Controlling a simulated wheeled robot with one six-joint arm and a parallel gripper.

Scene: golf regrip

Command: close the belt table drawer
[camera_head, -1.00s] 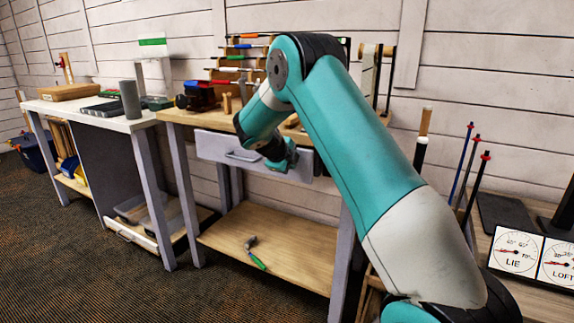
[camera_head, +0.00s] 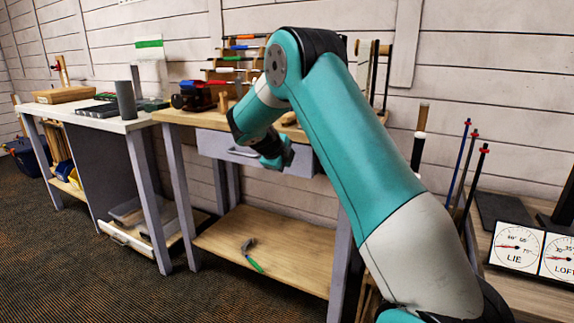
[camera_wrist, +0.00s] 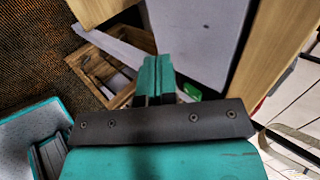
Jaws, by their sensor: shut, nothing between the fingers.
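The belt table (camera_head: 172,117) has a wooden top and grey legs. Its grey drawer front (camera_head: 212,143) with a handle sits just under the top and looks close to flush with it; any small remaining gap cannot be told. In the wrist view my gripper's teal fingers (camera_wrist: 157,68) are together, empty, and point at a grey panel (camera_wrist: 195,40) that looks like the drawer front. Contact cannot be told.
A hammer with a green handle (camera_head: 251,257) lies on the lower shelf (camera_head: 285,235). Tools stand on the tabletop. A white-topped bench (camera_head: 88,118) is to the left, and gauges (camera_head: 517,247) are at the right. An open wooden box (camera_wrist: 90,65) shows in the wrist view.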

